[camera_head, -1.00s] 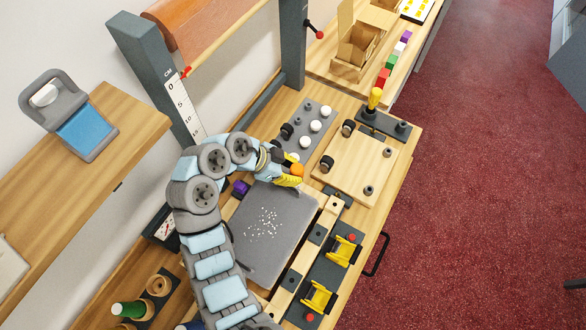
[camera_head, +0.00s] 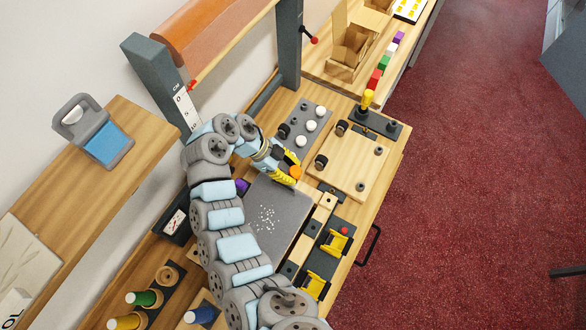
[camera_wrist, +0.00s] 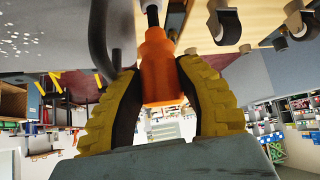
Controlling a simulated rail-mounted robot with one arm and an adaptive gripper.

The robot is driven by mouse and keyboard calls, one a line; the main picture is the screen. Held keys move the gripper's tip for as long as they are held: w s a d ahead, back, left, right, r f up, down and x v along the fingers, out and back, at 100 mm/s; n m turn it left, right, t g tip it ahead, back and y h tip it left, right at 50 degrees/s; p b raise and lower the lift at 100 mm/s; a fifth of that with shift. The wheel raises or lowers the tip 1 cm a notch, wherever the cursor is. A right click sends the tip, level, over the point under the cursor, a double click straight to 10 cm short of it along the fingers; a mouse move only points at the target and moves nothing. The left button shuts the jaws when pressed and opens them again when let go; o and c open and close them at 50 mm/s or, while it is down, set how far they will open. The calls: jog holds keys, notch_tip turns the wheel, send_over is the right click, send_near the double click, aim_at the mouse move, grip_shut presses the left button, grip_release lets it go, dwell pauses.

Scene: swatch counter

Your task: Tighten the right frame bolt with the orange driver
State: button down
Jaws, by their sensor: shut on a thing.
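My gripper (camera_head: 287,172) has its yellow ribbed fingers shut on the orange driver (camera_head: 296,172). It is near the grey mat's upper edge, beside the wooden board. In the wrist view the orange handle (camera_wrist: 158,70) sits between the two fingers, with its dark shaft running out past the top edge. The driver's tip is out of that view. The wooden board (camera_head: 352,160) carries two black wheels at its left side and two grey bolt-like knobs (camera_head: 379,151) at its right. I cannot tell which part is the right frame bolt.
A grey mat (camera_head: 285,205) with white specks lies below my gripper. A grey strip with white discs (camera_head: 309,125) is above it. A yellow-handled tool (camera_head: 367,98) stands in a dark holder. Yellow brackets (camera_head: 335,243) sit at the lower right. A grey post (camera_head: 290,45) rises behind.

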jog(key=shift+r+m+g+p, duration=0.15)
jog(key=shift+m+g+p, duration=0.35)
jog(key=shift+p, duration=0.6)
jog(key=shift+w+a+r+m+y+p, duration=0.1)
jog(key=shift+w+a+m+y+p, duration=0.25)
jog(key=shift+w+m, duration=0.2)
jog(key=shift+s+a+g, duration=0.1)
jog(key=shift+g, duration=0.2)
jog(key=shift+m, duration=0.25)
jog(key=c, duration=1)
grip_release()
jog(key=shift+c, duration=0.2)
